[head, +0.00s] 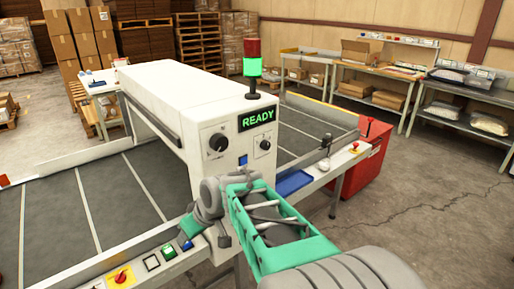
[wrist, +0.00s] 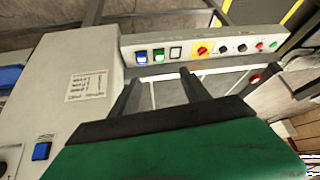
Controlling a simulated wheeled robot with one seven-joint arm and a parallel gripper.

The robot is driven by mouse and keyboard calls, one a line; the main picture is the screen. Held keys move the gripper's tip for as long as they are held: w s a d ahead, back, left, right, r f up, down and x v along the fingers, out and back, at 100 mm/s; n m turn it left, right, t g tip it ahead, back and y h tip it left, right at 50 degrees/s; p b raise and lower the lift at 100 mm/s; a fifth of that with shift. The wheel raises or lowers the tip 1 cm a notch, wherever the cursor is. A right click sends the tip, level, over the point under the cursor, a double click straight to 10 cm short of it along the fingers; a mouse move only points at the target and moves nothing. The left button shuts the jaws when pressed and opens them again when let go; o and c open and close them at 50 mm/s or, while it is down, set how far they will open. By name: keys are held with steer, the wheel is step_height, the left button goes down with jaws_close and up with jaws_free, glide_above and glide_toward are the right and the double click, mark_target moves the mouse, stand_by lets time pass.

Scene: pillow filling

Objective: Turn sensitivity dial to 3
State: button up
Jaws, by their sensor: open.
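In the wrist view part of a dark dial (wrist: 5,162) shows at the lower left edge, beside a blue button (wrist: 42,151). My gripper (wrist: 160,82) is open and empty, its two dark fingers pointing toward the switch rail, apart from both dials. My arm covers the machine's lower front in the head view.
A rail with blue and green switches (head: 169,252) and a red knob on yellow (head: 121,276) runs along the front left. The conveyor (head: 130,200) is empty.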

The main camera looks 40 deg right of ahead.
steer(key=w+d+r+t, duration=0.1)
steer(key=w+d+t, duration=0.1)
steer(key=w+d, duration=0.55)
steer(key=t+h+p, duration=0.2)
steer(key=t+p, duration=0.1)
steer(key=t, duration=0.7)
glide_toward(267, 146)
steer(key=w+p, duration=0.2)
steer(key=w, duration=0.6)
steer(key=shift+w+d, duration=0.1)
steer(key=shift+d, duration=0.05)
steer(key=shift+m, duration=0.3)
steer(key=shift+c, duration=0.4)
